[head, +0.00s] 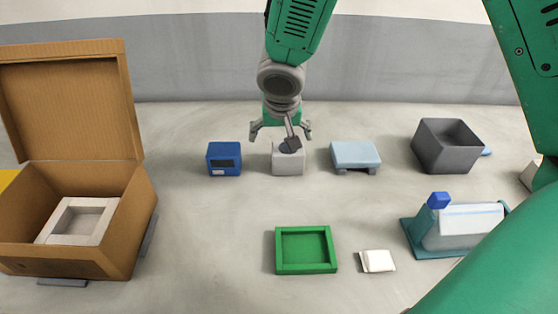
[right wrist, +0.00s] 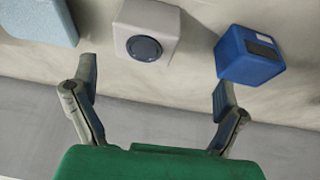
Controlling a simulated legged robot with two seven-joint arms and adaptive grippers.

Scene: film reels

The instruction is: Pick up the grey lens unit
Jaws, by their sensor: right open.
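The grey lens unit (head: 287,166) is a light grey block with a dark round lens. It stands on the table in the middle of the back row, and shows at the top of the right wrist view (right wrist: 165,22). My right gripper (head: 281,133) is open and empty, just behind and above the unit, and partly covers its top in the head view. In the right wrist view its fingers (right wrist: 155,80) are spread wide, with the unit beyond the tips between them and apart from them. My left gripper is not in view.
A blue box (head: 224,158) and a pale blue block (head: 355,153) flank the unit closely. A grey bin (head: 432,160) stands further right. A green tray (head: 306,269), a white pad (head: 377,261) and an open cardboard box (head: 128,235) are nearer. The table between is clear.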

